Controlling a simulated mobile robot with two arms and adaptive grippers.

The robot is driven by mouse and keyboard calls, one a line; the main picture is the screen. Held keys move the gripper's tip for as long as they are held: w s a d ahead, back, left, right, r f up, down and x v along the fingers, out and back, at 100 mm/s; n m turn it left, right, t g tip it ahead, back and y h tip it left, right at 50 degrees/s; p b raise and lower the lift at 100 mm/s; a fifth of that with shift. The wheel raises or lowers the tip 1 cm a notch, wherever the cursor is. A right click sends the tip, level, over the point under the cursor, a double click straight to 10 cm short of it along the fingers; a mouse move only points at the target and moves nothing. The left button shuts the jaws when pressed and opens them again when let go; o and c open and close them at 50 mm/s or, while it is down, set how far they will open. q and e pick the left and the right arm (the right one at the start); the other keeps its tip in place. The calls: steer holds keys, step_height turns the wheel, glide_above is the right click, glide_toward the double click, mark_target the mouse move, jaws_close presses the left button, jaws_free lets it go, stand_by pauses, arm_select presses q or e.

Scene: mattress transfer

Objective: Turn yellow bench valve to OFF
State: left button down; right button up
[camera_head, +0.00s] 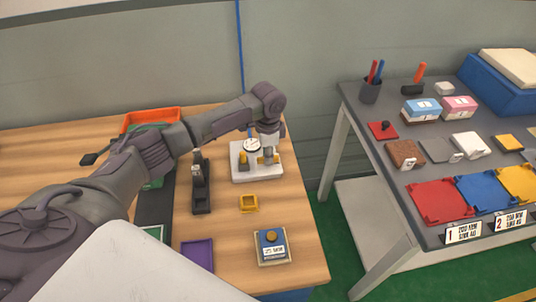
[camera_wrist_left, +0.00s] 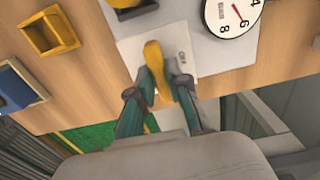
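The yellow bench valve handle (camera_wrist_left: 154,60) sits on a pale plate (camera_wrist_left: 130,47) near the bench's right edge. In the head view, the plate (camera_head: 243,173) also carries a round white gauge (camera_head: 252,145) and another yellow part (camera_head: 243,160) to the left. My left gripper (camera_head: 268,152) reaches down over the plate from above. In the left wrist view, its two fingers (camera_wrist_left: 157,72) lie close on either side of the handle and appear shut on it. A small printed label (camera_wrist_left: 182,57) beside the handle is too small to read surely. My right gripper is out of view.
A grey table (camera_head: 425,170) with trays and boxes stands right, across a gap.

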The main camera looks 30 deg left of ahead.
arm_select(q)
steer(key=shift+r+n+p, duration=0.15)
steer(key=shift+n+p, duration=0.15)
steer(key=shift+p, duration=0.35)
steer(key=n+p, duration=0.7)
steer(key=p, duration=0.1)
steer(key=shift+r, duration=0.1)
steer(key=n+p, duration=0.4)
steer(key=n, duration=0.1)
steer(key=shift+n, duration=0.4)
steer(key=n+p, duration=0.2)
steer(key=n, duration=0.1)
steer(key=shift+n, duration=0.3)
steer(key=shift+w+n, duration=0.1)
steer(key=shift+n, duration=0.4)
steer(key=shift+f, duration=0.2)
